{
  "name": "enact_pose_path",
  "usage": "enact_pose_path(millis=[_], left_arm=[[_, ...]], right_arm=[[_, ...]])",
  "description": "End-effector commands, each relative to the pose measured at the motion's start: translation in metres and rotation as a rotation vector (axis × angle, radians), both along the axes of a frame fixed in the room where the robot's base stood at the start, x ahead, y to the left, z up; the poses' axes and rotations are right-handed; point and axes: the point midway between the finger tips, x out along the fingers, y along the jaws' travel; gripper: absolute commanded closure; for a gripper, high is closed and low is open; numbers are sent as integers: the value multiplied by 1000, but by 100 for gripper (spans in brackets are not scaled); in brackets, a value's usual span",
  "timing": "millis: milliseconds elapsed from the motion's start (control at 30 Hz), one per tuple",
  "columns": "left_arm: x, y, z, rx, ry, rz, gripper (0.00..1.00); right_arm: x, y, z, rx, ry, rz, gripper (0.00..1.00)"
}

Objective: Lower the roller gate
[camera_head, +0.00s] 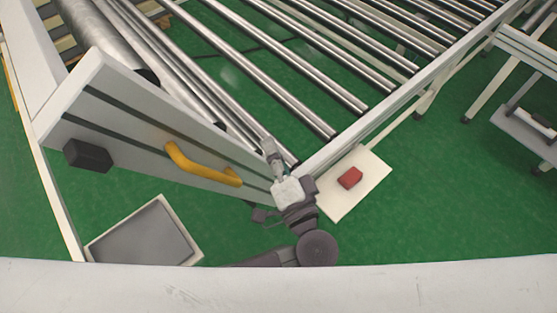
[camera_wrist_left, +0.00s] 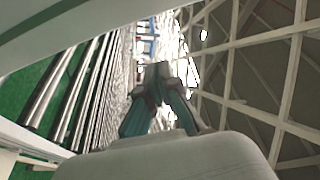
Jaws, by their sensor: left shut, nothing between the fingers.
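The roller gate (camera_head: 130,113) is a white panel with dark slots and metal rollers behind it. It stands tilted up at the left in the head view. A yellow handle (camera_head: 203,167) is fixed to its face, and a black block (camera_head: 88,155) sits near its left end. My left gripper (camera_head: 268,146) is at the right end of the panel, right of the handle. Its fingers are shut and empty, and they also show in the left wrist view (camera_wrist_left: 163,72). I cannot tell whether it touches the panel. My right gripper is not in view.
A roller conveyor (camera_head: 300,60) with a white side rail (camera_head: 400,97) runs behind the gate. A red block (camera_head: 350,178) sits on a white plate (camera_head: 352,204) right of my gripper. A grey-topped tray (camera_head: 145,240) is at lower left. White frames (camera_head: 527,50) stand far right. Green floor lies between.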

Motion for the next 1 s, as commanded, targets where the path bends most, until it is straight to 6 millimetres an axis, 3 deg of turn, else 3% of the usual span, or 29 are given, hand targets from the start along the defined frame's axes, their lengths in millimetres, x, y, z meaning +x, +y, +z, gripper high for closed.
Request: enact_pose_path(millis=[167,300,500,1000], left_arm=[[35,15,10,5,-4,2,100],[17,30,-3,5,1,-1,100],[8,40,-11,2,1,-1,100],[10,41,-15,-10,-7,0,100]], right_arm=[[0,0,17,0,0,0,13],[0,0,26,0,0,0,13],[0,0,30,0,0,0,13],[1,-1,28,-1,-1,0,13]])
